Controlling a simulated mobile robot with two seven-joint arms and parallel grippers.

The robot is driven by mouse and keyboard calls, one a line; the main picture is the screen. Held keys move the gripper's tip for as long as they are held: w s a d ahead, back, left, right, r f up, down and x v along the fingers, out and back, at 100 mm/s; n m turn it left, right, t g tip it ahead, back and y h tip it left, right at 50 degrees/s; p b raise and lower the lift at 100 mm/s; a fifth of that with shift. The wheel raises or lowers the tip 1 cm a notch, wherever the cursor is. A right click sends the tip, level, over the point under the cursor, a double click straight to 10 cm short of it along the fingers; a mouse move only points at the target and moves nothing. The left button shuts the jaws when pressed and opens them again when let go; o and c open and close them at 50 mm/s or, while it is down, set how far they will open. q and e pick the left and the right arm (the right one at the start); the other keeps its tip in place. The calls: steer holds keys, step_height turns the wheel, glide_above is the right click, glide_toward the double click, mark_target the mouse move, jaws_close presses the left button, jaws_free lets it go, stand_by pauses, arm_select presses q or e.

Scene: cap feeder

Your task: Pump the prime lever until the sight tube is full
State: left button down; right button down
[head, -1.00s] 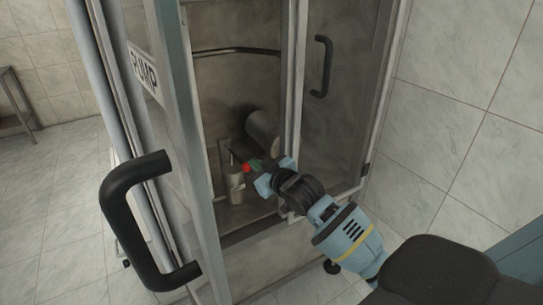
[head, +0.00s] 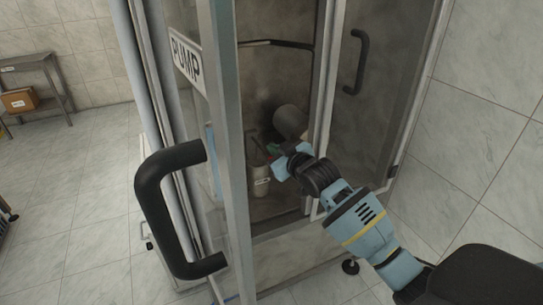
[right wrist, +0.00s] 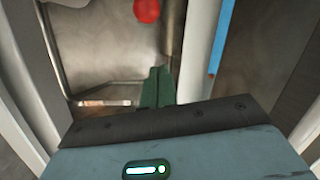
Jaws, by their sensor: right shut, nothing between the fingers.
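My right gripper (head: 275,150) reaches through the cabinet's open front, its green fingers shut and empty. The fingers also show in the right wrist view (right wrist: 158,87). A red ball knob (right wrist: 146,11), which looks like the lever's end, is at the top of the right wrist view, beyond the fingertips and apart from them in the picture. In the head view the knob is almost wholly hidden by the gripper. A grey upright pump body (head: 261,181) stands below the fingers. I cannot make out the sight tube or its level. My left gripper is out of view.
The cabinet's door marked PUMP, with a thick black handle (head: 152,207), stands open left of my arm. A glazed panel with a black handle (head: 357,62) is on the right. A grey horizontal cylinder (head: 290,122) is behind the gripper. A side table (head: 33,75) holds a box.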

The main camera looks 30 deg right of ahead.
steer(key=w+f, duration=0.3)
steer(key=w, duration=0.1)
steer(key=shift+d+f, duration=0.3)
steer(key=shift+f, duration=0.05)
steer(key=shift+s+d+f, duration=0.1)
steer(key=shift+s+f, duration=0.1)
steer(key=shift+f, duration=0.1)
